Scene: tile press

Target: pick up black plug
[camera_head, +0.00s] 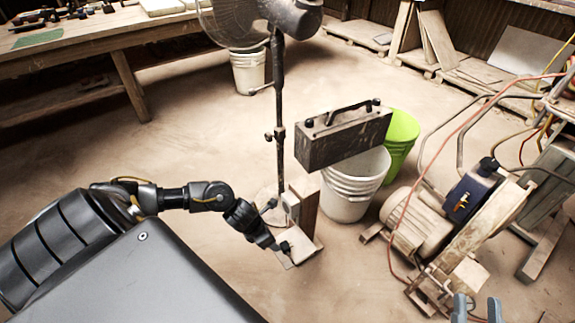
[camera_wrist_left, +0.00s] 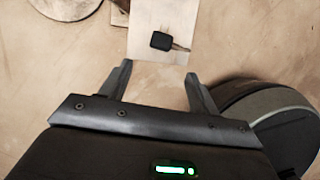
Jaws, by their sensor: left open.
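The black plug (camera_wrist_left: 161,41) lies on a pale flat board (camera_wrist_left: 145,22), with a short thin dark piece at its right side. It also shows in the head view (camera_head: 285,246), small and dark, at the foot of an upright wooden block. My left gripper (camera_wrist_left: 156,76) is open and empty, its two fingers pointing towards the board. The plug is just beyond the fingertips, apart from them and roughly between their lines. My right gripper (camera_head: 477,308) shows only its two finger ends at the bottom right edge, spread apart with nothing between them.
The upright wooden block (camera_head: 305,205) and the fan's stand (camera_head: 279,130) are close behind the plug. A motor machine (camera_head: 425,220) is at right.

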